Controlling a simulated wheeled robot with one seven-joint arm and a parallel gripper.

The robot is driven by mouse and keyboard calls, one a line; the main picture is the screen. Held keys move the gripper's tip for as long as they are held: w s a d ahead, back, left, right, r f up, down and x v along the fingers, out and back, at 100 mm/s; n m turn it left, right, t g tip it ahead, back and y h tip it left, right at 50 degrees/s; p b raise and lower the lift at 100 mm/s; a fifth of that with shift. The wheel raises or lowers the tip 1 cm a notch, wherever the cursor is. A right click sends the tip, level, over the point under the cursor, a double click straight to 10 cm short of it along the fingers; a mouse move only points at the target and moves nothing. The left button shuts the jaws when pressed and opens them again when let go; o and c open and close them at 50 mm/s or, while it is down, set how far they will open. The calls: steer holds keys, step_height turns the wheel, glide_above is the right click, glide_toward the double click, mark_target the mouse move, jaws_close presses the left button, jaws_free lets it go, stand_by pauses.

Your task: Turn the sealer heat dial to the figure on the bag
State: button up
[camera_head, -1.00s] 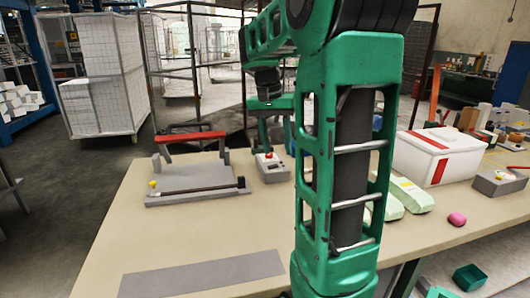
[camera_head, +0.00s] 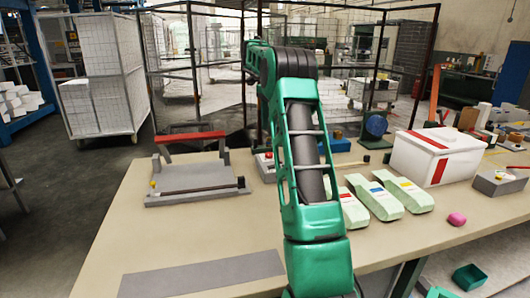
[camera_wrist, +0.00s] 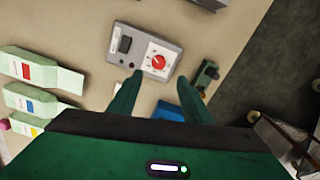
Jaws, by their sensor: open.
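The grey control box (camera_wrist: 145,50) lies below my gripper in the wrist view. Its red dial (camera_wrist: 158,61) sits on a white face, with a black switch (camera_wrist: 124,44) beside it. The dial's figures are too small to read. My gripper (camera_wrist: 160,77) is open and empty, its fingertips near the dial's edge of the box; I cannot tell whether they touch. In the head view the box (camera_head: 264,168) is partly behind my arm. The sealer with a red handle (camera_head: 190,137) stands left of it. Three pale green packs (camera_head: 374,198) have red, blue and yellow labels; no figure is readable.
A white box with a red stripe (camera_head: 432,157) stands right of the packs. A pink lump (camera_head: 456,219) lies near the front edge. A grey strip (camera_head: 203,275) lies front left. A blue object (camera_wrist: 169,111) lies close to the control box. The table's middle left is clear.

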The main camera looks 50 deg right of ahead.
mark_target(268, 154)
step_height(268, 154, down, 11)
steer(key=shift+r, duration=0.15)
stand_by(0.4)
steer(key=shift+c, duration=0.7)
steer(key=c, duration=0.9)
